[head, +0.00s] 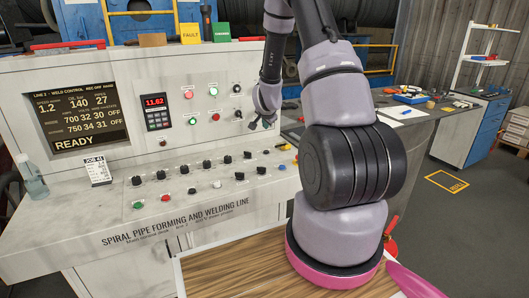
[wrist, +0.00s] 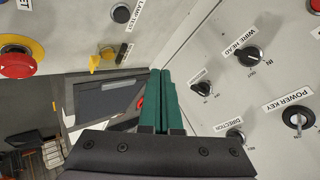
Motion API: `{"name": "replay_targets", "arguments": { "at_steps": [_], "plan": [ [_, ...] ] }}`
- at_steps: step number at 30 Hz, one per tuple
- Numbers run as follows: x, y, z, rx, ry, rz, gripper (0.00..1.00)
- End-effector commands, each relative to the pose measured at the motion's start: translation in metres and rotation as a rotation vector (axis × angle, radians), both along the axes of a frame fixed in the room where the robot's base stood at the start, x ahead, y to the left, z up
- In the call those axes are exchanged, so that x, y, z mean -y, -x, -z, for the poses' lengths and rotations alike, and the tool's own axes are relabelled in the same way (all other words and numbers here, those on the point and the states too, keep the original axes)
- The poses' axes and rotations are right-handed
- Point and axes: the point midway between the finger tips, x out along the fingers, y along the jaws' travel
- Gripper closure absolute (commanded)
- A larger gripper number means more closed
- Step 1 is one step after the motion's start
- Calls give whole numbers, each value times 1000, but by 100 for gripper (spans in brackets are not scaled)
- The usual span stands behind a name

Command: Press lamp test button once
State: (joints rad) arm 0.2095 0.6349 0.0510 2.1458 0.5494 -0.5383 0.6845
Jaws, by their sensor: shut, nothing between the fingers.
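The lamp test button (wrist: 121,14) is a round black button with a "LAMP TEST" label beside it, near the top of the wrist view. I cannot single it out in the head view. My gripper (wrist: 160,72) shows two dark green fingers closed together with nothing between them. In the wrist view the fingertips are below and to the right of the button, apart from it. In the head view my gripper (head: 264,122) is in front of the right end of the upright panel, partly hidden by my arm.
A red emergency stop (wrist: 17,60) on a yellow base and a yellow knob (wrist: 107,52) are near the button. A wire head knob (wrist: 248,56) and a power key (wrist: 298,120) are on the adjoining panel. A spray bottle (head: 32,178) stands at the console's left.

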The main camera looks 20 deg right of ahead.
Motion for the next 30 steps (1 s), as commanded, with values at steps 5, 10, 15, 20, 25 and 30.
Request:
{"name": "replay_targets", "arguments": {
  "at_steps": [5,10,15,20,25,30],
  "plan": [
    [0,0,3,-1,-1,0,100],
    [0,1,20,-4,0,0,100],
    [0,1,45,-4,-1,-1,100],
    [0,1,67,-4,-1,-1,100],
    [0,0,82,-3,0,-1,100],
    [0,0,87,0,-1,-1,100]
  ]
}}
